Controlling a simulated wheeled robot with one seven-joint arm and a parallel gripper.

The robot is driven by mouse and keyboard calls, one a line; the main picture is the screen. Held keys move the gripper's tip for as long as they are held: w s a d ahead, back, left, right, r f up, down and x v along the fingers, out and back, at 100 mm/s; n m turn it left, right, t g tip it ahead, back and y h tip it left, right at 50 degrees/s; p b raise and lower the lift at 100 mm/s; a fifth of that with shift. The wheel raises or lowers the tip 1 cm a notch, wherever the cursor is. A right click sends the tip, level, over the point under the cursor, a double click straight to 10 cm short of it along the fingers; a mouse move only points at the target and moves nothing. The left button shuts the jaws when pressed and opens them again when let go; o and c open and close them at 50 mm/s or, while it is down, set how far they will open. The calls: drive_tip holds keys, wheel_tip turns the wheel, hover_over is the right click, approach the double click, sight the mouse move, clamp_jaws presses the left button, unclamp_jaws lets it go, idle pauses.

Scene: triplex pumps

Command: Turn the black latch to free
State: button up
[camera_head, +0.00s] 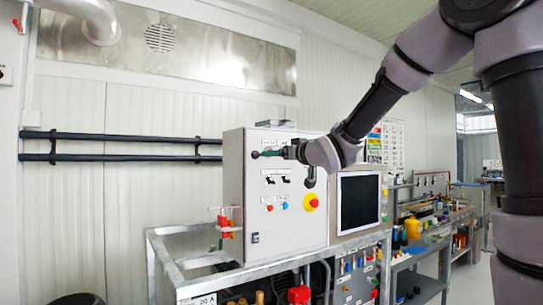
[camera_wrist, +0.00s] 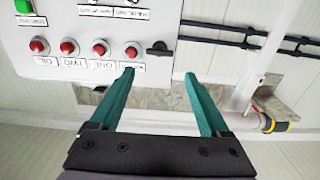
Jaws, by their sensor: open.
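The black latch (camera_wrist: 158,48) shows in the wrist view as a small dark handle at the right edge of the light grey control panel (camera_wrist: 70,25), beside a row of red buttons. My gripper (camera_wrist: 160,73) has two teal fingers spread apart with nothing between them. In the picture, the latch lies just beyond the gap between the fingertips; whether a finger touches it I cannot tell. In the head view my gripper (camera_head: 266,153) is at the upper left of the control cabinet (camera_head: 262,215). I cannot make out the latch clearly there.
Red buttons (camera_wrist: 99,48) with labels sit close to the left fingertip in the wrist view. Dark pipes (camera_head: 120,158) run along the wall left of the cabinet. A dark screen (camera_head: 360,202) stands to its right, and a metal frame (camera_head: 205,282) is below.

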sight(260, 155)
drive_tip(key=x, duration=0.9)
drive_tip(key=shift+w+a, duration=0.2)
drive_tip(key=shift+w, duration=0.1)
drive_tip(key=c, duration=1.1)
